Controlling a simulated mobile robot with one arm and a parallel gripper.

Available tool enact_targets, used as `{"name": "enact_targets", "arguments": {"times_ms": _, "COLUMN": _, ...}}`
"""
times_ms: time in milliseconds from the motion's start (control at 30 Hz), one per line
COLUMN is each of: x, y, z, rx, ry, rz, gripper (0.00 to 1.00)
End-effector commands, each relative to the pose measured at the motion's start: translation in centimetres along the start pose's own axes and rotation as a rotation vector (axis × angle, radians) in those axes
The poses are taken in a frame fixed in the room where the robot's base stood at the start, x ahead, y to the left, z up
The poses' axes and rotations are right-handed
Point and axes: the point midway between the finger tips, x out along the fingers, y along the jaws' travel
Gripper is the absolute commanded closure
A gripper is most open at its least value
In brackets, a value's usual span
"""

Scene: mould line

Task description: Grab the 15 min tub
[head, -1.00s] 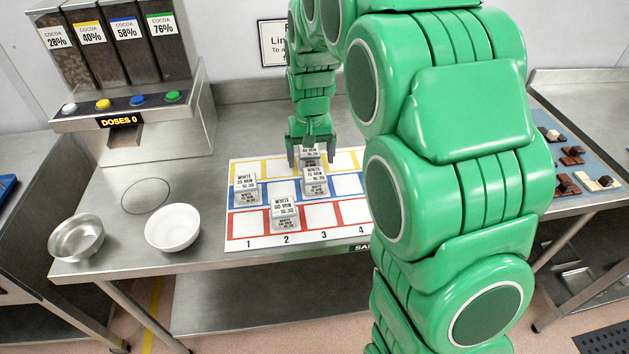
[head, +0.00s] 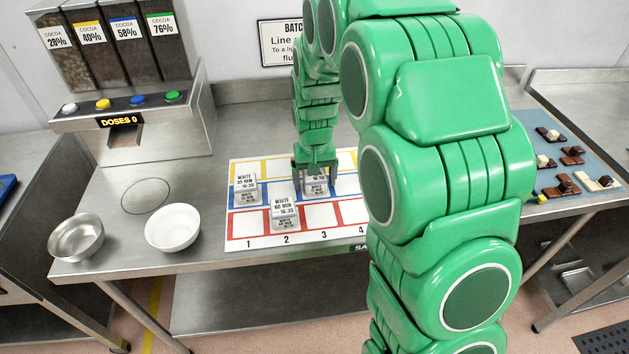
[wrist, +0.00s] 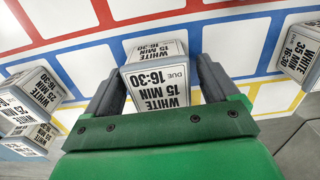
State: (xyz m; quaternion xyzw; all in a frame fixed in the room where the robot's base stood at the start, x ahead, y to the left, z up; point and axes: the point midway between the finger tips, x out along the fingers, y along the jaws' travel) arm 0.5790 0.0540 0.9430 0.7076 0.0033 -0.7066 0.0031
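The 15 min tub (wrist: 160,88) is a pale block-like tub with black print reading WHITE 15 MIN 16:30 in the wrist view. It stands on the board between my two fingers, with a narrow gap visible on each side. My gripper (wrist: 160,72) is open around it. In the head view my gripper (head: 315,178) is low over a tub (head: 317,189) in the blue row, its fingers on either side. That tub's print is too small to read there.
A 35 min tub (wrist: 300,50) stands on the other side of the board. A 25 min tub (wrist: 32,90) and another tub (wrist: 38,136) are at the wrist view's left. In the head view, a 60 min tub (head: 285,214) is close in front. A white bowl (head: 173,228) stands left.

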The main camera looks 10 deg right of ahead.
Motion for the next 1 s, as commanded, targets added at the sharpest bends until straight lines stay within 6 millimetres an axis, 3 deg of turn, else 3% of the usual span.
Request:
{"name": "enact_targets", "arguments": {"times_ms": 33, "x": 0.0, "y": 0.0, "z": 0.0, "rx": 0.0, "ry": 0.0, "rz": 0.0, "gripper": 0.21}}
{"name": "enact_targets", "arguments": {"times_ms": 333, "x": 0.0, "y": 0.0, "z": 0.0, "rx": 0.0, "ry": -0.001, "rz": 0.0, "gripper": 0.67}}
{"name": "enact_targets", "arguments": {"times_ms": 667, "x": -0.4, "y": 0.0, "z": 0.0, "rx": 0.0, "ry": 0.0, "rz": 0.0, "gripper": 0.68}}
{"name": "enact_targets", "arguments": {"times_ms": 1000, "x": -4.1, "y": 0.1, "z": 0.9, "rx": 0.0, "ry": 0.0, "rz": 0.0, "gripper": 0.68}}
